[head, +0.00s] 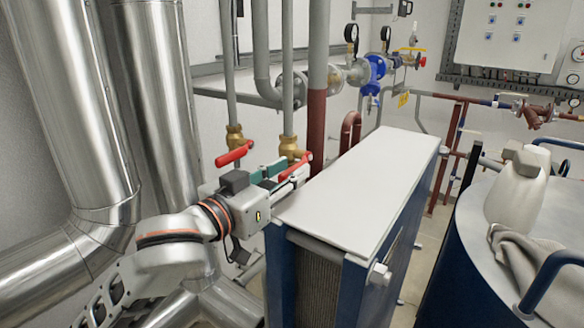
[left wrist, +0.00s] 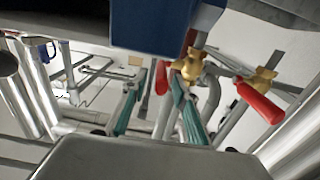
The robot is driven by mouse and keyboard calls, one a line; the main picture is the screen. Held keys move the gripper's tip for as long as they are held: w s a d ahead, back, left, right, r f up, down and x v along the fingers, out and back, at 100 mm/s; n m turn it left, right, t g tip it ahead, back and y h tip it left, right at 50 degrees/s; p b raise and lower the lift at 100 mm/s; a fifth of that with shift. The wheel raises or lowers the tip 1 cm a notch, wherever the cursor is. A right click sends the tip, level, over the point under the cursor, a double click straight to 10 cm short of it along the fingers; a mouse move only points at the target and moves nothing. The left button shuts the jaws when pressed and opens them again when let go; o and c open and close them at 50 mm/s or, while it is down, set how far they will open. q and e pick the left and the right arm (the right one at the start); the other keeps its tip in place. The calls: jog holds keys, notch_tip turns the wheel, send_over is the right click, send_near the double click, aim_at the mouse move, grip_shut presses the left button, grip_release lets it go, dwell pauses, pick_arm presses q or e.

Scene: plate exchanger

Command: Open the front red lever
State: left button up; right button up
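Two brass valves with red levers sit on vertical grey pipes. One red lever (head: 297,164) on its brass valve (head: 290,148) is at my left gripper (head: 292,170), beside the white-topped unit. In the left wrist view this lever (left wrist: 162,77) shows between the green-padded fingertips (left wrist: 154,88), close to the right finger. The fingers are apart; I cannot tell whether they touch the lever. The other red lever (head: 234,154) is left of the gripper, tilted, and also shows in the left wrist view (left wrist: 262,103), outside the fingers. My right gripper is not in view.
The plate exchanger with a white top (head: 365,180) stands just right of the gripper. Large shiny pipes (head: 160,90) rise at left. A blue tank with a grey top (head: 475,235) holds a white canister (head: 516,190) at right.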

pick_arm(q)
jog(key=shift+w+d, duration=0.45)
jog(key=shift+w, duration=0.1)
grip_shut()
jog(key=shift+w+r, duration=0.1)
